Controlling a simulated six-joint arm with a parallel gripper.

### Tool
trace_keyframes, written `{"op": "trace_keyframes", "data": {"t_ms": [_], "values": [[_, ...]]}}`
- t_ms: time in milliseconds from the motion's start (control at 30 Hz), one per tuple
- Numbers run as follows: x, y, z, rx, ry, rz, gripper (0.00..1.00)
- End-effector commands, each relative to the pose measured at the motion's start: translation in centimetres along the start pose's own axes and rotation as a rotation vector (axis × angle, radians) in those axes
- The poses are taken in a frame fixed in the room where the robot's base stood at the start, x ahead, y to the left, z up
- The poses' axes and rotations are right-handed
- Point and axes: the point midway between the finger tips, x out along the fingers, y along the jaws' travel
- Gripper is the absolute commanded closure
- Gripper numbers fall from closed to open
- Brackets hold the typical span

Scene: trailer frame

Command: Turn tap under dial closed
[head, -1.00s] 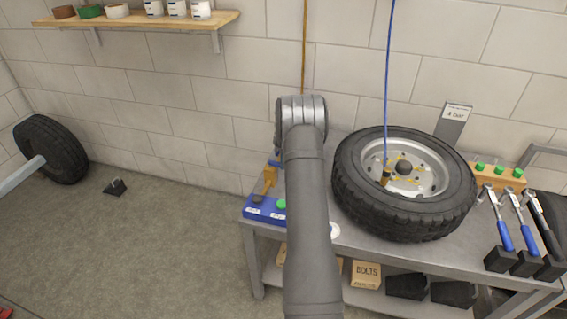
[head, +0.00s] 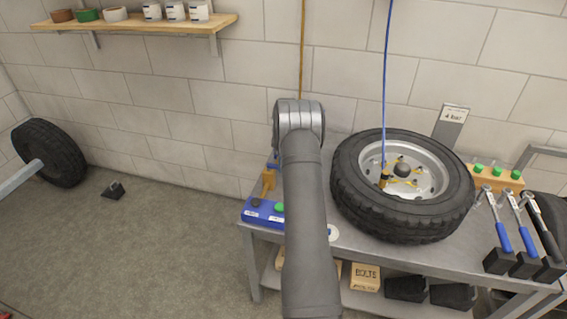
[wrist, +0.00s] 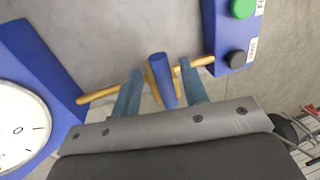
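The dial (wrist: 14,130) is a white round face in a blue housing at the left of the wrist view. A thin brass pipe (wrist: 95,97) runs from beside it to a blue block (wrist: 225,35) at the right. The tap, with a blue lever (wrist: 162,75) on a brass body, sits midway on this pipe. The lever lies across the pipe. My gripper (wrist: 160,88) has its two blue-grey fingers on either side of the lever, with narrow gaps showing, so it looks open. In the head view my arm hides the gripper and tap.
The blue block carries a green button (wrist: 243,8) and a black knob (wrist: 237,59). In the head view a tyre (head: 400,225) lies on the bench right of my arm, with a blue hose (head: 386,80) rising from it. Wrenches (head: 500,230) stand farther right.

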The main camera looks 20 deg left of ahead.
Motion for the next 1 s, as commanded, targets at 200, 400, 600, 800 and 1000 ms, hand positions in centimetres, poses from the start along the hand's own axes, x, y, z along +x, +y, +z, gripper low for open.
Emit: {"op": "trace_keyframes", "data": {"t_ms": [200,400,600,800,1000], "values": [[-0.1,0.0,0.0,0.001,0.000,-0.001,0.59],[-2.5,0.1,0.0,0.001,0.001,0.002,0.59],[-7.3,0.1,0.0,0.001,0.001,0.003,0.59],[-12.2,0.1,0.0,0.001,0.001,0.003,0.59],[-15.7,0.1,0.0,0.000,0.001,0.001,0.59]]}}
